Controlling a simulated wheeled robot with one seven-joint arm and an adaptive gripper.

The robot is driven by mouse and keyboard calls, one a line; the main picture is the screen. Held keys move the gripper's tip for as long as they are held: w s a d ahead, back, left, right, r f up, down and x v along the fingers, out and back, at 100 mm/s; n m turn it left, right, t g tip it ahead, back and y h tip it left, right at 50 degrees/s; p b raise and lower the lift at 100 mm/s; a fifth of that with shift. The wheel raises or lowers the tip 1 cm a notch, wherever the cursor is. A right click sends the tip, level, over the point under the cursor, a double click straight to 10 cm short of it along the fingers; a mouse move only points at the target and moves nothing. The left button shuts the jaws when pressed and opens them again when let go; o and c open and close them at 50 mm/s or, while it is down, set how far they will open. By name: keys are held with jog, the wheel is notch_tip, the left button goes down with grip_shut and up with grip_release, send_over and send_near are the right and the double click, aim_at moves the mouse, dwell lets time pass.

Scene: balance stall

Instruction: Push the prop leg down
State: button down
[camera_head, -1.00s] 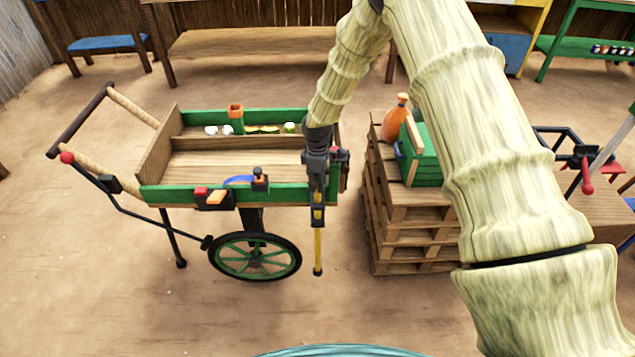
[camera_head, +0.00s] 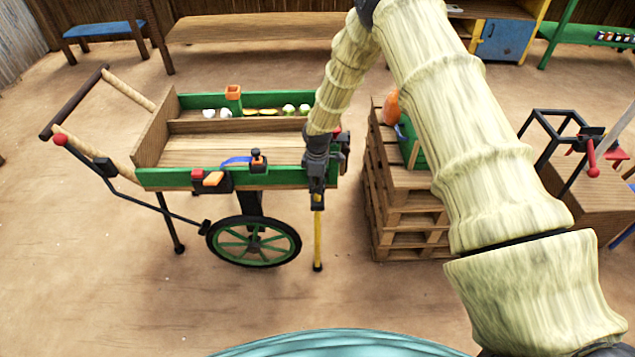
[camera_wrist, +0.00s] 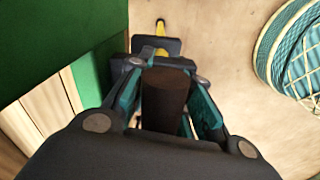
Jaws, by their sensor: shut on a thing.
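The prop leg (camera_head: 318,240) is a thin yellow pole with a small dark foot, hanging upright at the right front corner of the green and wooden cart (camera_head: 275,178). Its foot is at or close to the ground; I cannot tell whether it touches. My gripper (camera_head: 316,190) is at the top of the leg, beside the cart's corner. In the wrist view my gripper (camera_wrist: 168,85) is shut on the dark brown round grip (camera_wrist: 166,100) of the leg. The leg's yellow lower part (camera_wrist: 160,28) shows beyond a dark plate. The fingers partly hide the grip.
The cart's spoked wheel (camera_head: 254,242) stands left of the leg. A stack of wooden pallets (camera_head: 400,215) stands close to the right, with a green box (camera_head: 411,148) on it. The sandy ground in front is open, with a teal rounded thing (camera_head: 335,345) at the bottom edge.

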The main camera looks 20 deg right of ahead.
jog(key=shift+s+f, duration=0.1)
jog(key=shift+f, duration=0.1)
jog(key=c, duration=1.3)
grip_release()
jog(key=shift+o, duration=0.2)
jog(key=shift+f, duration=0.15)
jog(key=shift+r, duration=0.3)
